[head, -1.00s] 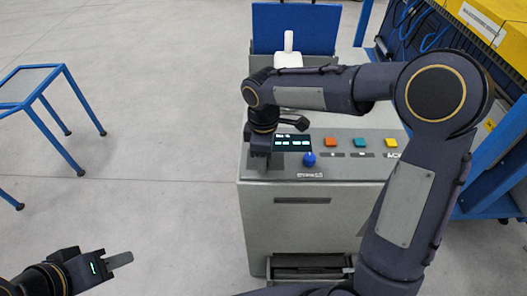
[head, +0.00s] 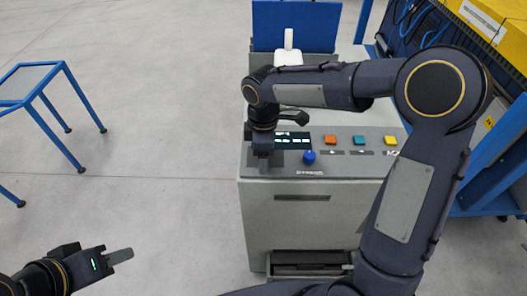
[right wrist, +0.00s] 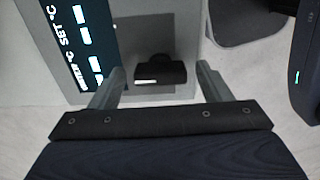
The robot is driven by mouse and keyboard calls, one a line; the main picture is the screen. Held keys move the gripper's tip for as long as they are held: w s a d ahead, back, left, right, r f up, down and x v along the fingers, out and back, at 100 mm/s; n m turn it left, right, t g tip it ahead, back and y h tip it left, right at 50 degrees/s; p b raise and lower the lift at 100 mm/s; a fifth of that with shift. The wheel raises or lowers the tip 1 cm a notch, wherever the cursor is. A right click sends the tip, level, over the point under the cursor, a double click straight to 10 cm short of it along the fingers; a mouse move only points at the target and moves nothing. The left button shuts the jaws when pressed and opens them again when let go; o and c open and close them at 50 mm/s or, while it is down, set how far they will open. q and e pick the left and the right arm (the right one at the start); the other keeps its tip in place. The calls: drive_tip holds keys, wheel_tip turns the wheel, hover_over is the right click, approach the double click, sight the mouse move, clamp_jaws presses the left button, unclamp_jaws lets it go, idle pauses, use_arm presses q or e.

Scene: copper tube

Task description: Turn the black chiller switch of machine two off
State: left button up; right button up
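The machine (head: 300,215) is a grey cabinet with a sloping control panel on top. In the right wrist view, the black switch (right wrist: 160,70) sticks up from the panel beside the display (right wrist: 80,45). My right gripper (right wrist: 162,77) is open, with one finger on each side of the switch; a gap shows on both sides. In the head view my right gripper (head: 264,161) points down at the left end of the panel and hides the switch. My left gripper (head: 120,255) is away at the lower left, over the floor, with no object seen in it; its fingers overlap in view.
A blue knob (head: 309,157) and orange (head: 330,140), teal (head: 359,140) and yellow (head: 390,140) buttons sit right of the switch. A white jug-like container (head: 288,57) stands behind. A blue-framed table (head: 28,84) is at far left. Floor between is clear.

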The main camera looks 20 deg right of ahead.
wheel_tip(320, 180, up, 8)
drive_tip(key=shift+f, duration=0.25)
drive_tip(key=shift+r, duration=0.15)
idle(0.6)
drive_tip(key=shift+s+d, duration=0.1)
drive_tip(key=s+d+r+m+t+y, duration=0.2)
drive_tip(key=s+d+m, duration=0.55)
drive_tip(key=s, duration=0.45)
drive_tip(key=s+f+m+t+y, duration=0.1)
drive_tip(key=s+f+m+t, duration=0.2)
drive_tip(key=s+m, duration=0.6)
drive_tip(key=shift+s+f+t+y, duration=0.3)
drive_tip(key=shift+s+y, duration=0.1)
